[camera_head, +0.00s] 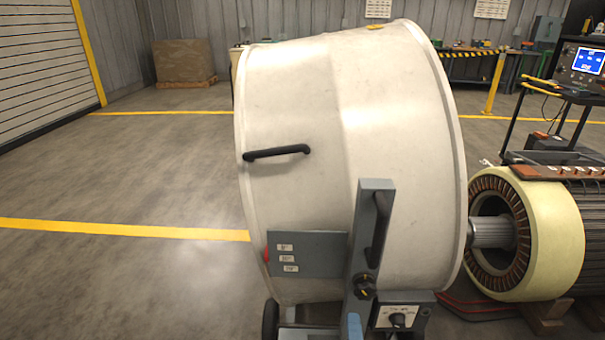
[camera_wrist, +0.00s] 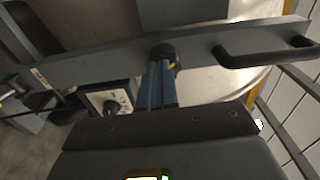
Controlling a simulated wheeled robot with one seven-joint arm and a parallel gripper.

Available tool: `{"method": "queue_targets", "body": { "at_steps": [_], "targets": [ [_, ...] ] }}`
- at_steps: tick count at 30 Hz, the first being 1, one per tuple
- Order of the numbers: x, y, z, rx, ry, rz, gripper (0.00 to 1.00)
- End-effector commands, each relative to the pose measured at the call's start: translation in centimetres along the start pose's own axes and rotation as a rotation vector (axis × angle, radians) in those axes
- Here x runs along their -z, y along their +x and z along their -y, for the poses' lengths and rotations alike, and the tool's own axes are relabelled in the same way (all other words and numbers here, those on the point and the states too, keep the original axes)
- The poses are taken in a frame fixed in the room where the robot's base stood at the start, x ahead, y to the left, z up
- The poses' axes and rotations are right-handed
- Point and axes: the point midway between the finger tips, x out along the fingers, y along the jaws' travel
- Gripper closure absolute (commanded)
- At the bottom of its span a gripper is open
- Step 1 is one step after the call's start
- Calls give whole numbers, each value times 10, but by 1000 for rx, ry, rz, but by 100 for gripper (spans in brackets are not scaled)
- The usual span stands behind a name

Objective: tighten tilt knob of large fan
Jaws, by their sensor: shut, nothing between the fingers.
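The large fan (camera_head: 300,110) has a big off-white drum, tilted in the head view. A grey upright bracket (camera_head: 371,215) stands at its near side. The dark tilt knob (camera_head: 364,286), with yellow on it, sits low on that bracket. I cannot tell whether the tips touch the knob.
A control box with a dial (camera_head: 398,318) is beside the bracket; its dial also shows in the wrist view (camera_wrist: 112,106). A black handle (camera_head: 276,152) sticks out from the drum. A large motor (camera_head: 545,235) stands at the right. The floor at left is clear.

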Motion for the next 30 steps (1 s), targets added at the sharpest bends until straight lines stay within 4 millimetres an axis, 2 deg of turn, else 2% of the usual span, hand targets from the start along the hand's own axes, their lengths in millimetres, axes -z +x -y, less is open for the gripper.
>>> {"method": "queue_targets", "body": {
  "at_steps": [1,6,10,17,30],
  "targets": [
    [2,-1,-8,3,96,-1,100],
    [1,-6,-1,4,375,14,100],
    [0,-8,5,5,496,24,100],
    [-1,3,10,5,540,29,100],
    [-2,52,10,5,536,28,100]
  ]
}}
